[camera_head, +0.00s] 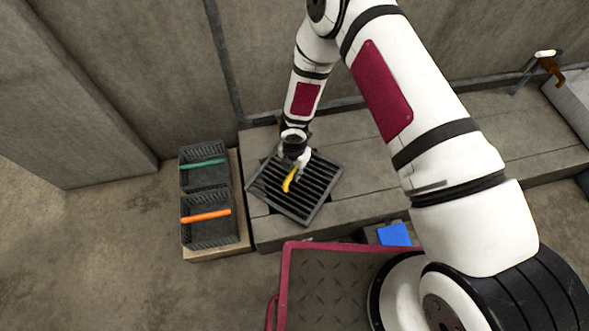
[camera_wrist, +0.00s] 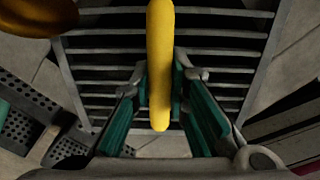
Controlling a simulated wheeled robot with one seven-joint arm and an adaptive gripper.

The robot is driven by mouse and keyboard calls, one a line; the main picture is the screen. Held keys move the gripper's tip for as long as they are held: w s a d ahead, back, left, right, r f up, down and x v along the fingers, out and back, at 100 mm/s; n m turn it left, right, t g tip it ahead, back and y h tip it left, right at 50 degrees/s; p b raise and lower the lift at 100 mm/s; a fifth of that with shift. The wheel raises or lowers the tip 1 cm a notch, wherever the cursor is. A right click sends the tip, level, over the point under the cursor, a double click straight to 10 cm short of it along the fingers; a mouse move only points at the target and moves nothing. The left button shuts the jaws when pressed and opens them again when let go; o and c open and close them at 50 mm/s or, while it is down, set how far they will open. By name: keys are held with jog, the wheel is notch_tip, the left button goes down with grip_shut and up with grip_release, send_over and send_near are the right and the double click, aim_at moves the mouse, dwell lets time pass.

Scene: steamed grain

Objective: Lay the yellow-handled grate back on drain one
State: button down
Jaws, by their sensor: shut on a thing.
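The grate (camera_head: 318,196) is a dark, square set of bars with a yellow handle (camera_head: 288,184) across its middle. In the head view it sits turned at an angle over the grey stone ledge; I cannot tell whether it touches the ledge. My gripper (camera_head: 297,170) is above it, shut on the yellow handle. In the wrist view the yellow handle (camera_wrist: 160,70) stands between the green finger pads of my gripper (camera_wrist: 161,92), with the grate bars (camera_wrist: 225,52) behind. Drain one is not clearly seen; the grate may hide it.
Two dark baskets stand at left on a low block: one with a green bar (camera_head: 202,163), one with an orange bar (camera_head: 206,215). A pipe (camera_head: 222,60) runs down the wall behind. A blue item (camera_head: 394,235) lies in front. The ledge (camera_head: 355,208) is bare right of the grate.

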aim_at(294, 169)
jog(key=c, duration=1.5)
grip_release()
jog(key=shift+o, duration=0.2)
notch_tip(294, 169, up, 12)
